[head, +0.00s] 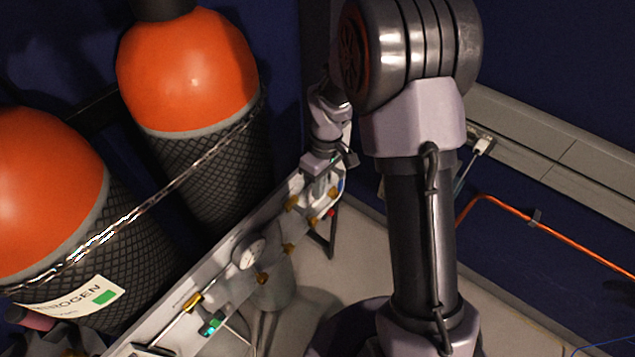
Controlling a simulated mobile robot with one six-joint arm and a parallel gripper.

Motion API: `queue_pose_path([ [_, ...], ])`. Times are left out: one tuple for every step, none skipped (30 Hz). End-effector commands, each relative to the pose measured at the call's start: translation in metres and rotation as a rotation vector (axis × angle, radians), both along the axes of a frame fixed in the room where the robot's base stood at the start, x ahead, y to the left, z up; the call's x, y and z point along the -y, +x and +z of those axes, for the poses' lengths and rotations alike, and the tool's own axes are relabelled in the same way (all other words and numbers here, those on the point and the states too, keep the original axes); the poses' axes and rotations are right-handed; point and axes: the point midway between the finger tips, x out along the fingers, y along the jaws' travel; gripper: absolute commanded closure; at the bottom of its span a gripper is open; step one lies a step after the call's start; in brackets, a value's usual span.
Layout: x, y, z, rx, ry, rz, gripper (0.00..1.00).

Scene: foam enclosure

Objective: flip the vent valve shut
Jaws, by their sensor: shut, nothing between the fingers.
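A long pale panel (216,268) with brass fittings, a round gauge (248,251) and thin tubing runs diagonally from the lower left to the centre. My gripper (319,183) is at the panel's far right end, pointing down, shut and empty. Small blue (341,186) and red (331,212) parts show close beside it, near brass fittings. I cannot tell which part is the vent valve or how its lever stands. Whether the fingertips touch a fitting is also unclear. A green part (212,325) shows at the panel's near end.
Two orange-topped gas cylinders (188,72) in black mesh, held by a chain (185,177), stand left of the panel. An orange pipe (570,242) and a grey wall trunking (560,145) run along the right wall. Pale floor (365,262) shows between panel and my arm.

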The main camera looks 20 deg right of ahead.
Motion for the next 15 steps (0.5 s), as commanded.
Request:
queue_pose_path([
  [0.002, 0.001, 0.002, -0.023, 0.028, -0.005, 1.0],
  [0.003, 0.001, 0.001, -0.038, 0.048, -0.004, 1.0],
  [0.004, 0.002, -0.002, -0.058, 0.077, -0.006, 1.0],
  [0.004, 0.002, -0.004, -0.074, 0.099, -0.004, 1.0],
  [0.005, 0.002, -0.006, -0.091, 0.123, -0.005, 1.0],
  [0.006, 0.003, -0.009, -0.114, 0.154, -0.005, 1.0],
  [0.006, 0.004, -0.012, -0.13, 0.176, -0.004, 1.0],
  [0.007, 0.004, -0.014, -0.146, 0.2, -0.004, 1.0],
  [0.006, 0.004, -0.017, -0.159, 0.219, -0.002, 1.0],
  [0.006, 0.004, -0.019, -0.157, 0.217, 0.0, 1.0],
  [0.006, 0.004, -0.021, -0.157, 0.216, 0.0, 1.0],
  [0.006, 0.004, -0.024, -0.157, 0.215, 0.0, 1.0],
  [0.006, 0.004, -0.026, -0.156, 0.215, 0.0, 1.0],
  [0.006, 0.005, -0.029, -0.156, 0.214, 0.0, 1.0],
  [0.007, 0.005, -0.032, -0.156, 0.213, 0.0, 1.0],
])
